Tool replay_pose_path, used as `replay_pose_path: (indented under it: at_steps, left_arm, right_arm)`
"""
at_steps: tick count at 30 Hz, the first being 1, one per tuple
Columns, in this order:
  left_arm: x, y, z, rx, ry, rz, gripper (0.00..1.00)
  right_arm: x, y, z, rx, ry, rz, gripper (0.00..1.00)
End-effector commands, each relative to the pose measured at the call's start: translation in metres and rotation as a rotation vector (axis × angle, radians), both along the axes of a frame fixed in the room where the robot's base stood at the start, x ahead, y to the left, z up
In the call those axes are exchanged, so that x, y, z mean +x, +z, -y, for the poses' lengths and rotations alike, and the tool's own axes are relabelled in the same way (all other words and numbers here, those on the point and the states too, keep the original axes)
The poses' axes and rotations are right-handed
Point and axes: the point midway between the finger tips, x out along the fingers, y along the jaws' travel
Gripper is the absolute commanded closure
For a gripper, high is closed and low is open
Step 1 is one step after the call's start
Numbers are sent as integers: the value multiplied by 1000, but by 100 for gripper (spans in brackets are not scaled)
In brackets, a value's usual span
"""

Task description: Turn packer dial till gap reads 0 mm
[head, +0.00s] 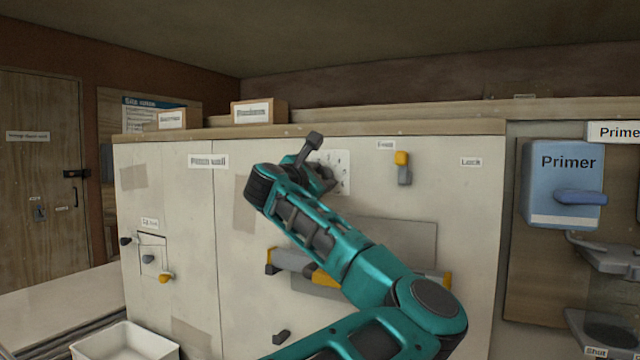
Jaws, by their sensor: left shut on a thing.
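A white plate with small dark marks (341,168) is on the pale wall panel, and it appears to be the face of the packer dial. My left gripper (322,176) is at the left part of this plate, shut on what appears to be the dial's knob. The knob itself is hidden behind the gripper and wrist. The marks are too small to read, and I cannot make out a gap reading. A grey bar with yellow ends (290,260) runs across the panel below, partly behind my arm. My right gripper is not in view.
A yellow and grey lever (403,167) is right of the plate. A blue Primer box (561,185) hangs at the far right. A small hatch with knobs (152,259) is at left, above a white bin (125,342). Boxes stand on the ledge above.

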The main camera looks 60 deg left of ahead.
Motion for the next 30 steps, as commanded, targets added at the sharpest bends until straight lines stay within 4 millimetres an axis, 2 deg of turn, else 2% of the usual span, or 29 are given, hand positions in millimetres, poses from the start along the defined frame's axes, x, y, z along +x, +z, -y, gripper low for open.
replay_pose_path:
  at_steps: [12,30]
  left_arm:
    - [0,-2,-1,348,0,-197,87]
    - [-1,0,-2,847,-1,-473,87]
  right_arm:
    - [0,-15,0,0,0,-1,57]
    - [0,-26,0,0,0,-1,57]
